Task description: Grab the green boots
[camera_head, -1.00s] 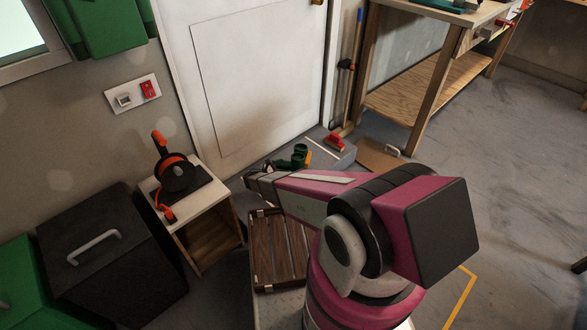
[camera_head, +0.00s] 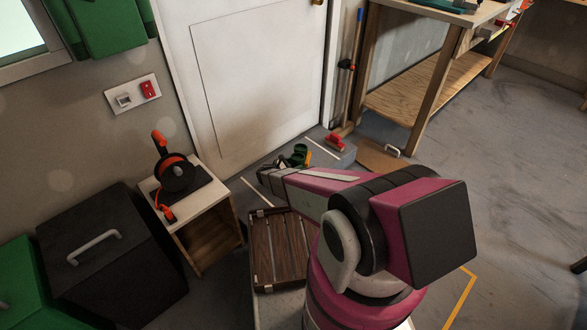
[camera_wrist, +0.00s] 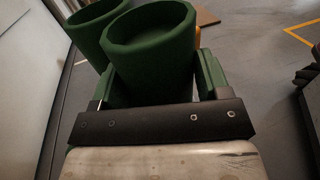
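The green boots (camera_head: 299,154) stand upright on the floor by the white door, partly hidden behind my arm in the head view. In the wrist view, the nearer boot (camera_wrist: 150,45) shows its round top close in front of my gripper (camera_wrist: 155,85). The other boot (camera_wrist: 92,28) is just behind it to the left. My gripper's fingers are spread wide, one on each side of the nearer boot's shaft. Firm contact cannot be made out. In the head view my gripper (camera_head: 270,176) is small and partly hidden beside the boots.
A red-handled brush (camera_head: 335,142) lies right of the boots. The door (camera_head: 255,80) rises close behind. A slatted wooden crate (camera_head: 262,250) stands nearer, and a small cabinet with a cable reel (camera_head: 176,172) is at left. A workbench (camera_head: 425,100) stands at right; open floor lies beyond my arm.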

